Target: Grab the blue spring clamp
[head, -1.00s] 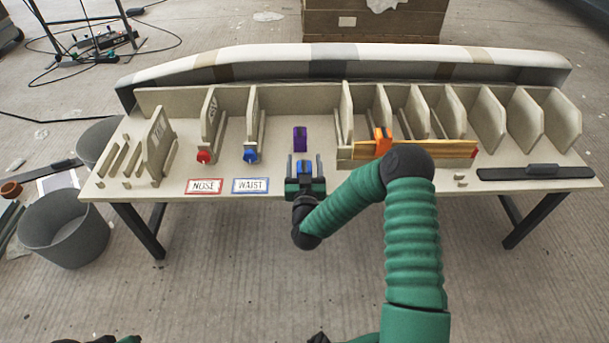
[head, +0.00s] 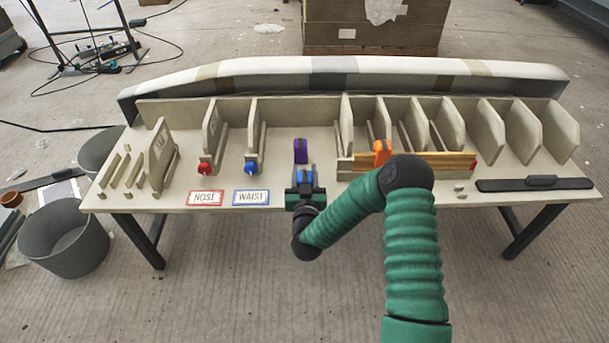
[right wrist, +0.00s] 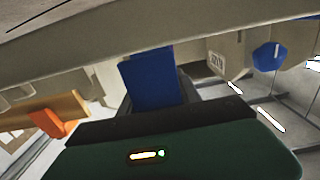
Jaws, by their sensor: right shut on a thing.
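The blue spring clamp (head: 303,172) is near the front edge of the bench, to the right of the WAIST label. My right gripper (head: 304,184) is shut on it, with its dark fingers on both sides. In the right wrist view the blue clamp (right wrist: 152,80) shows as a blue block just beyond the gripper body. Its lower part is hidden, and I cannot tell whether it still touches the bench. My left gripper is not in view.
A purple clamp (head: 300,150) stands just behind. An orange clamp (head: 381,153) sits by a wooden strip (head: 445,161) at right. Upright boards (head: 395,125) line the bench (head: 285,138). NOSE (head: 205,198) and WAIST (head: 251,197) labels lie left, near red and blue knob-like pieces.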

